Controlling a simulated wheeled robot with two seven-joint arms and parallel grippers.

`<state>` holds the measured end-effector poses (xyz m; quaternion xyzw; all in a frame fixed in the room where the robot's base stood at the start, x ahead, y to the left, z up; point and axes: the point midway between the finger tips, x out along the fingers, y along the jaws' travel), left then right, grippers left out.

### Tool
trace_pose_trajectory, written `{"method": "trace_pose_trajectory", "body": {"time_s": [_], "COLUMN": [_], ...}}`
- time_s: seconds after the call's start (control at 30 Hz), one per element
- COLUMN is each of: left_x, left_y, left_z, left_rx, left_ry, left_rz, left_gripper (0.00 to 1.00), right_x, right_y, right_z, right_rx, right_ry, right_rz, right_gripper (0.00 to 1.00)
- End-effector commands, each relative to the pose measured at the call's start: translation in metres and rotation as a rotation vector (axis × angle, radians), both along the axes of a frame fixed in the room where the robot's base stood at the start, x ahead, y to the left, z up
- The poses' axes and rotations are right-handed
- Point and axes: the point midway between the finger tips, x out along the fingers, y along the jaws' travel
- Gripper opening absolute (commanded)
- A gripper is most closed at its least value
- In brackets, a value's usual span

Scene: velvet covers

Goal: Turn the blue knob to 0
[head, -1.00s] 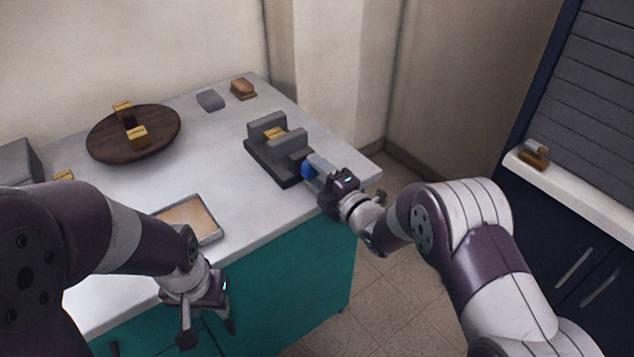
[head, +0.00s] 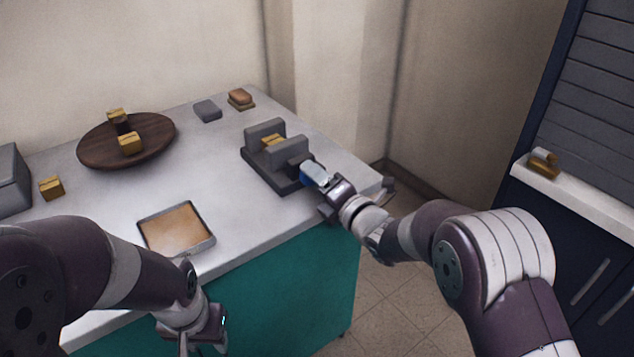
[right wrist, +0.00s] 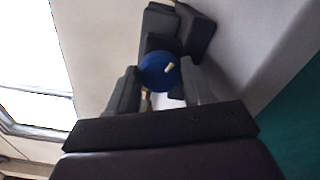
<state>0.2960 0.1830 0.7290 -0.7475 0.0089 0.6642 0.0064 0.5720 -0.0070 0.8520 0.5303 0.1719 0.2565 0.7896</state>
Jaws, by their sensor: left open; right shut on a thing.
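The blue knob (head: 304,181) is on the front end of a dark grey vise-like device (head: 266,169) near the counter's right edge. In the right wrist view the knob (right wrist: 156,74) shows a pale pointer mark on its face, slanting up and right. No 0 mark is readable. My right gripper (head: 313,174) is shut on the knob, which sits between its fingers (right wrist: 160,88) and is partly hidden by them in the head view. My left gripper (head: 205,343) hangs open and empty in front of the counter, cut off by the lower frame edge.
On the counter (head: 225,190) are a round wooden board (head: 92,153) with yellow blocks, a shallow tray (head: 208,242), a grey block (head: 207,110) and a brown block (head: 240,98). The counter's middle is clear.

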Motion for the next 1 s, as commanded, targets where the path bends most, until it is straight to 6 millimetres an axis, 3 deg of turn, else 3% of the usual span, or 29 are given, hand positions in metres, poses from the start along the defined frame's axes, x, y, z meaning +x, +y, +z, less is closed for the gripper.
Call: {"method": "trace_pose_trajectory", "body": {"time_s": [0.33, 0.37, 0.4, 0.43, 0.77, 1.0], "left_x": [0.0, 0.0, 0.0, 0.0, 0.0, 0.0], "left_y": [0.0, 0.0, 0.0, 0.0, 0.0, 0.0], "left_z": [0.0, 0.0, 0.0, 0.0, 0.0, 0.005], "left_rx": [0.0, 0.0, 0.0, 0.0, 0.0, 0.0], "left_ry": [0.0, 0.0, 0.0, 0.0, 0.0, 0.0], "left_rz": [0.0, 0.0, 0.0, 0.0, 0.0, 0.0], "left_gripper": [0.43, 0.43, 0.43, 0.43, 0.43, 0.43], "right_x": [-0.001, -0.001, -0.001, -0.001, -0.003, -0.036], "right_y": [0.0, 0.0, 0.0, 0.0, -0.002, -0.027], "right_z": [-0.003, -0.003, -0.002, -0.002, -0.001, 0.0], "right_rx": [-0.004, -0.004, -0.004, -0.004, -0.003, -0.004], "right_ry": [0.004, 0.004, 0.004, 0.003, 0.003, 0.004], "right_rz": [0.001, 0.002, 0.001, 0.001, -0.001, -0.002], "right_gripper": [0.2, 0.57, 0.7, 0.76, 0.76, 0.76]}}
